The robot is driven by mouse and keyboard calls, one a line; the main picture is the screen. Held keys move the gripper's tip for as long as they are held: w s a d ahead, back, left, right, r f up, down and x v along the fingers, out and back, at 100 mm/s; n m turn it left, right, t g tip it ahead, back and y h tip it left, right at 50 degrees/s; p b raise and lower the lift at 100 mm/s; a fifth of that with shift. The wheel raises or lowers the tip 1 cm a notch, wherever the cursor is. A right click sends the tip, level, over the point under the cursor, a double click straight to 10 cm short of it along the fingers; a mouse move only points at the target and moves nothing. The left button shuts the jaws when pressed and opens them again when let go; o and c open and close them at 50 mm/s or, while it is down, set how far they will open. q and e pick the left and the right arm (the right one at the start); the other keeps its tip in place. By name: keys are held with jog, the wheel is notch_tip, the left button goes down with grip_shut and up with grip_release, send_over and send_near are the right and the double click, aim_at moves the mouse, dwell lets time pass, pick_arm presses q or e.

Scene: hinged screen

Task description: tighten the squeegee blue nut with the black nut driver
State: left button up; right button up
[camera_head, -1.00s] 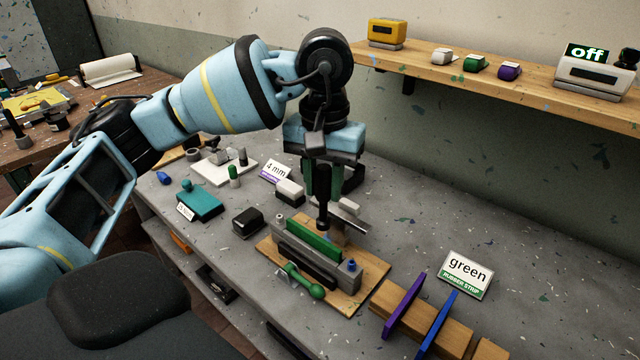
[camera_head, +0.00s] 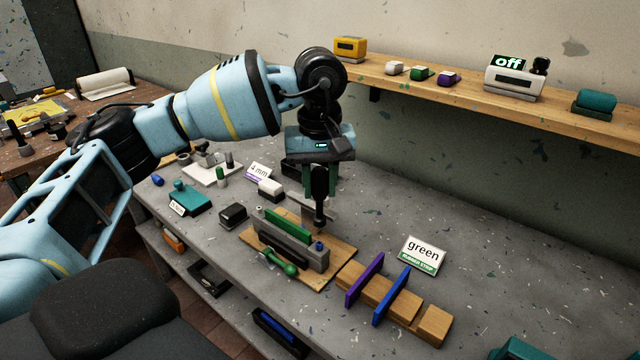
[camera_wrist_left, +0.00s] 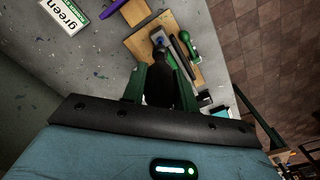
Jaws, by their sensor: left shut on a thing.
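My left gripper (camera_head: 320,188) points down and is shut on the black nut driver (camera_head: 320,180), which hangs upright. In the left wrist view the nut driver (camera_wrist_left: 160,84) sits between the green fingers. The squeegee (camera_head: 285,243) is a grey holder with a green strip on a wooden board (camera_head: 335,255). Its blue nut (camera_head: 319,245) is at the right end. In the head view the driver's lower end appears just above the blue nut, with a small gap. A green-handled part (camera_head: 283,264) lies along the squeegee's front. My right gripper is not in view.
A wooden block holder with purple (camera_head: 364,280) and blue (camera_head: 391,297) strips stands right of the board, near a "green" sign (camera_head: 422,255).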

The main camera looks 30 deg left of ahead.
aim_at(319, 216)
pick_arm(q)
jog(key=shift+a, duration=0.1)
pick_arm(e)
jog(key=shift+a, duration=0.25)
pick_arm(q)
jog(key=shift+f, duration=0.15)
